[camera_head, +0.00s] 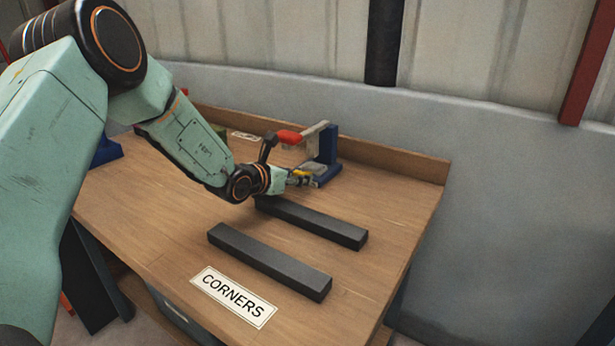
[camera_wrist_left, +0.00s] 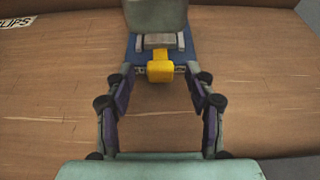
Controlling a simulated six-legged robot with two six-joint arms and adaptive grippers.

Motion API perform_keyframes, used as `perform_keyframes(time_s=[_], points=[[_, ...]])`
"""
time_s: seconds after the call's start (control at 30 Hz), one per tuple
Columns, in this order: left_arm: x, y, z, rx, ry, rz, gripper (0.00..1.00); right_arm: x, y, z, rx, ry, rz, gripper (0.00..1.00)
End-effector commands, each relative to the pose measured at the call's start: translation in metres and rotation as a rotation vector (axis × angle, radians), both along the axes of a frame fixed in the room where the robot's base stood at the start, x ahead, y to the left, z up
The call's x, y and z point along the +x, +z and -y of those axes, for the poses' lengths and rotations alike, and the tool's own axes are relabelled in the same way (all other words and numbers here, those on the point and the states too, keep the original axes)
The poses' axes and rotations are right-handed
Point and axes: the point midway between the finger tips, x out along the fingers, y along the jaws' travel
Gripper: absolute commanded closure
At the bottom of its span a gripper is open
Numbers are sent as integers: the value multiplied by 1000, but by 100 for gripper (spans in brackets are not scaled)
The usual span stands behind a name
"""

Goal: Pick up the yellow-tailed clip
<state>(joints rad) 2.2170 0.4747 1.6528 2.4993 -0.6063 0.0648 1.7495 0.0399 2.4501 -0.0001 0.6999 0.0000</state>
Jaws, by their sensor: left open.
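The yellow-tailed clip shows in the left wrist view as a yellow tail (camera_wrist_left: 160,70) with a grey metal bar behind it. It sits at the front of a blue stand (camera_wrist_left: 181,58). In the head view the yellow tail (camera_head: 300,173) is small beside the gripper, at the foot of the blue stand (camera_head: 328,150). My left gripper (camera_wrist_left: 160,92) is open, with one finger on each side of the tail. My right gripper is out of view.
Two dark bars (camera_head: 310,222) (camera_head: 268,262) lie on the wooden table (camera_head: 180,235) in front of the stand. A CORNERS label (camera_head: 234,296) is near the front edge. A red-tipped handle (camera_head: 289,137) is beside the stand. A raised ledge (camera_head: 400,157) runs along the back.

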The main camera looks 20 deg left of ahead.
Motion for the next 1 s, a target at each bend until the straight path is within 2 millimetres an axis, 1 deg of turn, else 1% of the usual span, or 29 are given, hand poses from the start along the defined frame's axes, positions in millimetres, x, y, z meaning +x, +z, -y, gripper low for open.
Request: perform_keyframes(time_s=[0.1, 0.33, 0.9, 1.0], points=[[7, -2, 2, 1, -3, 0, 45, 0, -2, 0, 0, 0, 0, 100], [9, -2, 2, 0, -1, 0, 45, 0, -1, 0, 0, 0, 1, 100], [8, -2, 2, 0, -1, 0, 94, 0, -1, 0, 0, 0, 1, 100], [8, -2, 2, 0, -1, 0, 100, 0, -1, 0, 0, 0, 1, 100]])
